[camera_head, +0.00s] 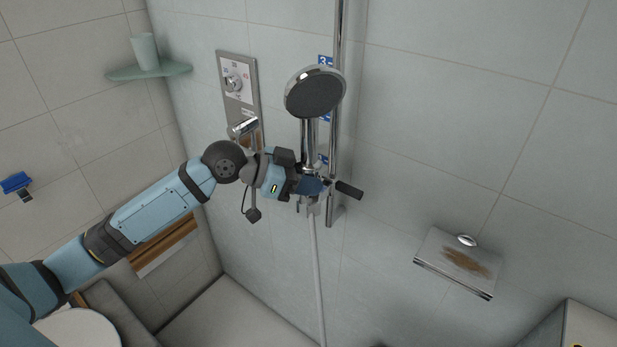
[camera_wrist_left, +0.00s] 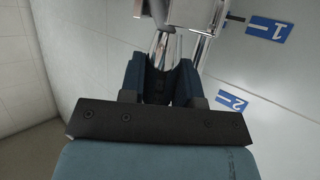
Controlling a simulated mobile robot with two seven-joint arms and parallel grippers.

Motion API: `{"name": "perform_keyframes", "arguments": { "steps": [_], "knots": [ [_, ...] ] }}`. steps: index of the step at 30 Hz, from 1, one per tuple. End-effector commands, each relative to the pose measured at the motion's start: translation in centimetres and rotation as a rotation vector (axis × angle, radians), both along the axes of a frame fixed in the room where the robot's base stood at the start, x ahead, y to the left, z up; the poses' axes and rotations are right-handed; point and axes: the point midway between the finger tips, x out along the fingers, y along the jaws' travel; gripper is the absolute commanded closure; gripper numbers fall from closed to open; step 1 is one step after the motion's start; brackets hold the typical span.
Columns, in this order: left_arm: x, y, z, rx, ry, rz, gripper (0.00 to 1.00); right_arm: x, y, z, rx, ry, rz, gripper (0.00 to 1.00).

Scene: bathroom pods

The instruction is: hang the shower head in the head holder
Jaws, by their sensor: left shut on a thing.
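The chrome shower head (camera_head: 315,93) stands upright in front of the wall, its dark round face toward me. My left gripper (camera_head: 312,184) is shut on its handle (camera_head: 308,148), low down. In the left wrist view, the blue fingers (camera_wrist_left: 160,82) close around the chrome handle (camera_wrist_left: 161,48). The head holder (camera_head: 309,206) is at the vertical rail, right by my gripper, with a black lever (camera_head: 349,190) to the right. It also shows in the left wrist view (camera_wrist_left: 192,13). My gripper partly hides the holder, and I cannot tell whether the handle sits in it. My right gripper is out of view.
The rail (camera_head: 334,135) carries blue number labels (camera_head: 325,60). A white hose (camera_head: 318,275) hangs below the gripper. The control panel (camera_head: 237,90) is left of the shower head. A soap shelf (camera_head: 445,262) is at lower right; a glass shelf (camera_head: 150,72) with a cup is at upper left.

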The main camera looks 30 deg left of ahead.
Motion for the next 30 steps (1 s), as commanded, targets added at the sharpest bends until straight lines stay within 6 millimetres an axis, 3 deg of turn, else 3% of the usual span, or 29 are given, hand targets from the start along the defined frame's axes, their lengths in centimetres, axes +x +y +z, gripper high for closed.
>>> {"name": "perform_keyframes", "arguments": {
  "steps": [26, 27, 30],
  "knots": [
    [0.0, 0.0, -2.3, 0.000, 0.000, 0.000, 1.00, 0.0, 0.0, -1.4, 0.001, 0.000, 0.001, 0.37],
    [0.0, 0.0, -2.2, 0.001, -0.001, 0.000, 0.65, 0.0, 0.0, -1.4, 0.001, 0.000, 0.001, 0.37],
    [0.0, 0.0, -2.3, 0.001, 0.001, -0.001, 0.42, 0.0, 0.1, -1.3, 0.001, 0.000, 0.001, 0.37]
  ]
}}
